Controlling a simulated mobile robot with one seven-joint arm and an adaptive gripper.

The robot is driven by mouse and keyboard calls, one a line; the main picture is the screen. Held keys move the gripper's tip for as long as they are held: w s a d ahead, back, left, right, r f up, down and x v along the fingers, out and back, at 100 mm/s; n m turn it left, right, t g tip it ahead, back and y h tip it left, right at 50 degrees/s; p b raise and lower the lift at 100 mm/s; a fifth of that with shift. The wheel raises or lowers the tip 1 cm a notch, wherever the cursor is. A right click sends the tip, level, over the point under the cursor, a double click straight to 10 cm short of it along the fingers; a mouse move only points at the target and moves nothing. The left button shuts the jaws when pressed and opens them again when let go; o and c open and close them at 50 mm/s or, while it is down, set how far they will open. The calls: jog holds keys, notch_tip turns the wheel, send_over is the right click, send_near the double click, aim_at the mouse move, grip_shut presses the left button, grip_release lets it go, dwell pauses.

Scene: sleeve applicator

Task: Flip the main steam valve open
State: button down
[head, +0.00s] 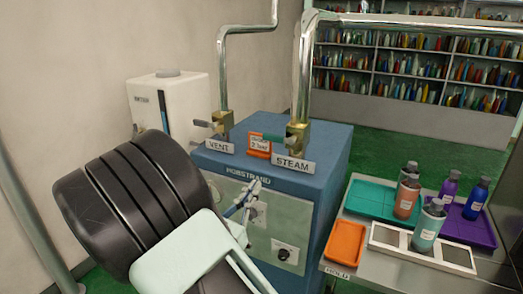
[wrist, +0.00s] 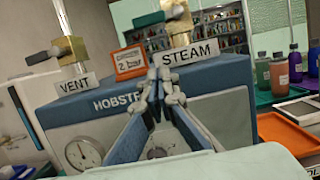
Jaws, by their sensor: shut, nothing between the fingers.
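The steam valve is a brass body (head: 299,137) on a pipe, behind the STEAM label (head: 295,165) on top of the blue machine. Its short lever points left, across the pipe. In the wrist view the steam valve (wrist: 176,20) is at the top, with its grey-green lever (wrist: 149,19) sticking out left. My gripper (head: 256,183) is in front of the machine's front face, below the STEAM label and apart from the valve. In the wrist view my gripper (wrist: 164,87) has its fingertips together, with nothing between them.
The vent valve (head: 222,122) stands left of the steam valve, its lever also pointing left. An orange sign (head: 259,147) stands between them. A side table at right holds trays and several bottles (head: 429,224). Pipes rise above both valves.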

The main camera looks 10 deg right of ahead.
aim_at(279, 138)
jog(key=shift+a, duration=0.1)
jog(key=p+x, duration=0.1)
jog(key=x, duration=0.8)
jog(key=shift+w+r, duration=0.1)
jog(key=shift+r, duration=0.05)
jog(key=r, duration=0.1)
jog(key=r+p, duration=0.1)
jog(key=r, duration=0.2)
jog(key=shift+w+d, duration=0.3)
jog(key=shift+d, duration=0.05)
